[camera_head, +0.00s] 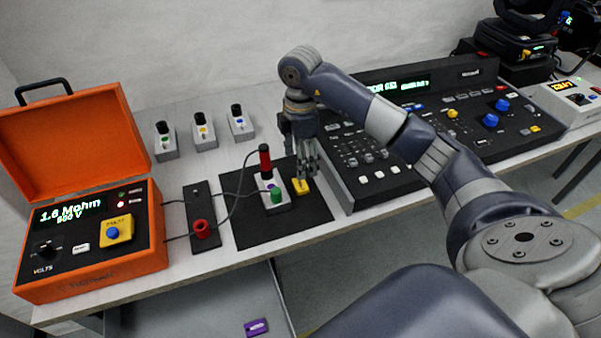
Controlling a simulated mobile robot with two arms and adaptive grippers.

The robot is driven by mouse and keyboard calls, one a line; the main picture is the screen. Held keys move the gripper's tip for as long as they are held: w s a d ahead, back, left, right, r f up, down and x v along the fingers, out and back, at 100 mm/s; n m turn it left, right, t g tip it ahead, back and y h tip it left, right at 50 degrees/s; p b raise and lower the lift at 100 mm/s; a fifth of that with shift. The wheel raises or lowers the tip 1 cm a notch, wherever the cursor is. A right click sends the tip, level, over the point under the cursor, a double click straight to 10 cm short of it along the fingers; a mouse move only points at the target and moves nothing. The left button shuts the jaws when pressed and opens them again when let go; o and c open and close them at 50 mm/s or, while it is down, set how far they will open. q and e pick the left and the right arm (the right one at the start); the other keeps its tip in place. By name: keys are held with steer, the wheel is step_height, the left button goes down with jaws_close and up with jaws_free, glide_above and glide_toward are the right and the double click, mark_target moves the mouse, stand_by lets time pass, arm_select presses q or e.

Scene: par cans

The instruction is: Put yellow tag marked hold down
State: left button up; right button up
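A small yellow tag (301,187) is at the right part of the black mat (255,237), close to the left side of the control console. Any word on it is too small to read. My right gripper (307,174) reaches in from the right and points down, with its fingertips just above or at the tag. I cannot tell whether the fingers touch it or are closed on it. My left gripper is not in view.
On the mat stands a grey block (270,192) with a red plug and green knob. An orange tester (91,262) is at left, a dark console (371,182) at right. Several small switch boxes (204,144) stand behind. A purple item (256,327) lies below.

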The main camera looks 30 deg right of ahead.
steer(key=shift+r, duration=2)
